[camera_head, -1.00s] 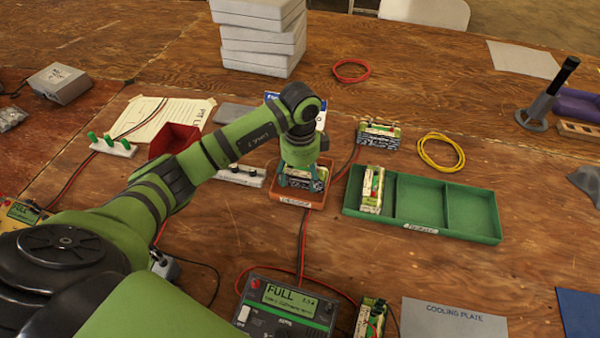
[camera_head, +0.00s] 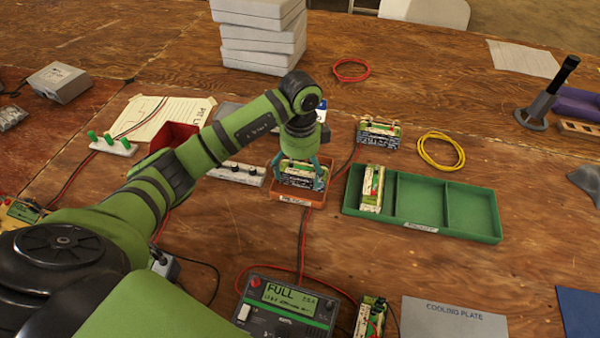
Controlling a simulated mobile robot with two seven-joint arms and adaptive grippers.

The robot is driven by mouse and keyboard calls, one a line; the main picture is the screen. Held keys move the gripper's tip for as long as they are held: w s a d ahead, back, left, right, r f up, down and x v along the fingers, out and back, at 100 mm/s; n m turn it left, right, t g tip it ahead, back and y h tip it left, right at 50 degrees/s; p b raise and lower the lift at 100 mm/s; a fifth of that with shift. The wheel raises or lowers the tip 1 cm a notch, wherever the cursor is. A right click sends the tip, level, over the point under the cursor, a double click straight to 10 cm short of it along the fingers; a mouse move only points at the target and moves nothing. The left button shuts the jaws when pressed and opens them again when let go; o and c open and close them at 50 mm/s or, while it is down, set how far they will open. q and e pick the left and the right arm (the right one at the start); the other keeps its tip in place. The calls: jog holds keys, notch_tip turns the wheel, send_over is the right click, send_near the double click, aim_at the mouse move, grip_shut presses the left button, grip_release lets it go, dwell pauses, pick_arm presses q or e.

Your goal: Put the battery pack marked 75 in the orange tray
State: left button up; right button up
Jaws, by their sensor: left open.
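A battery pack (camera_head: 298,171) lies in the small orange tray (camera_head: 290,195) in the middle of the table. Its marking is too small to read. My left gripper (camera_head: 300,182) is open, with its teal fingers on either side of this pack, just above the tray; I cannot tell whether they touch it. Another battery pack (camera_head: 378,134) stands on the table behind and to the right. A further pack (camera_head: 372,188) sits in the left compartment of the green tray (camera_head: 422,228). One more pack (camera_head: 370,317) is at the front edge, beside the charger. My right gripper is out of view.
A charger (camera_head: 285,307) reading FULL stands in front, with red and black cables running from it. A grey cooling plate (camera_head: 440,320) lies at front right. The green tray's middle and right compartments are empty. Foam blocks (camera_head: 262,40) are stacked behind.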

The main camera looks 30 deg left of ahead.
aim_at(300, 171)
pick_arm(q)
notch_tip(300, 171, up, 10)
dwell(0.3)
dwell(0.4)
